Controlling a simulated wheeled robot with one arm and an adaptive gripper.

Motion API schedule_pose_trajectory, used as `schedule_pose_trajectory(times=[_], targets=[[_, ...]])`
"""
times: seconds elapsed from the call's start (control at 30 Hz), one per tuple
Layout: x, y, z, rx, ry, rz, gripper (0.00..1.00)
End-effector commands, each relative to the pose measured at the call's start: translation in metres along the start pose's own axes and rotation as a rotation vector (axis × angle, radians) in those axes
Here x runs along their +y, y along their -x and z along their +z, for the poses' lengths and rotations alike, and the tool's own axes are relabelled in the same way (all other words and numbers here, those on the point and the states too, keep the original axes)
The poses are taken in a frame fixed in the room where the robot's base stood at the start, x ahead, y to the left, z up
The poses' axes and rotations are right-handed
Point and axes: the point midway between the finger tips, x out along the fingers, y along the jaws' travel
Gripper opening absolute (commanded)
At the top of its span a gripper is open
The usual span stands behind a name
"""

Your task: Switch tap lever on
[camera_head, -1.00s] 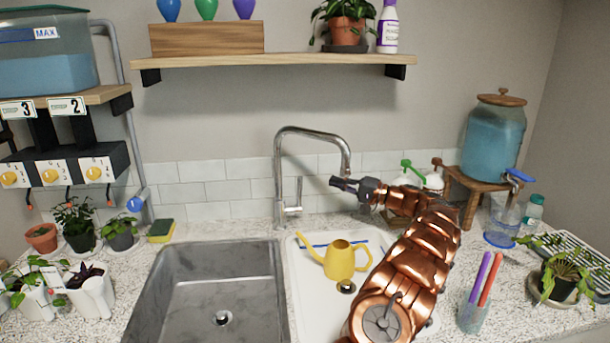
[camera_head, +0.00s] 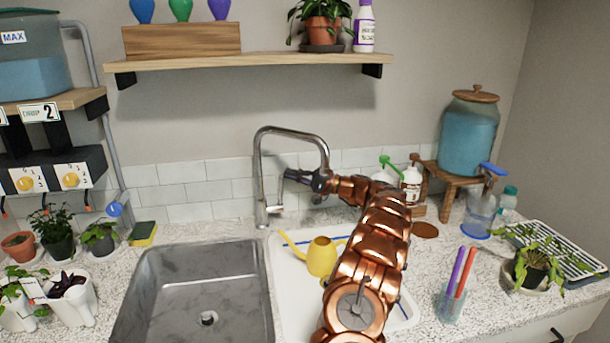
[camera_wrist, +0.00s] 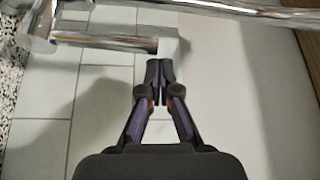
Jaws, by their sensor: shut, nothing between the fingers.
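The chrome tap (camera_head: 258,175) stands behind the sink, its spout arching right. Its thin tap lever (camera_head: 280,190) points upward beside the tap's base. In the wrist view the lever (camera_wrist: 105,42) lies across the upper left, below the tap's column (camera_wrist: 230,9). My gripper (camera_head: 288,175) is shut and empty, under the spout's arch and near the lever's upper end. In the wrist view my closed fingertips (camera_wrist: 159,68) are just below the lever's free end, with what looks like a small gap. I cannot tell the exact depth between them.
The grey sink basin (camera_head: 205,290) is in front of the tap. A yellow watering can (camera_head: 321,257) stands on the white drainer (camera_head: 285,295), close to my arm. Soap bottles (camera_head: 411,180) stand behind my arm. A shelf (camera_head: 250,60) hangs above.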

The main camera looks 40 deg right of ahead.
Motion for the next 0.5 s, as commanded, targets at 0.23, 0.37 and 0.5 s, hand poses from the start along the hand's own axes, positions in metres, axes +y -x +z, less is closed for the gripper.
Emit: schedule_pose_trajectory(times=[0.23,0.37,0.5], targets=[[0.000,-0.016,-0.001,0.002,-0.001,0.001,0.00],[0.001,-0.017,0.000,0.002,-0.001,0.000,0.00],[0.000,-0.017,0.000,0.002,0.000,0.000,0.00]])
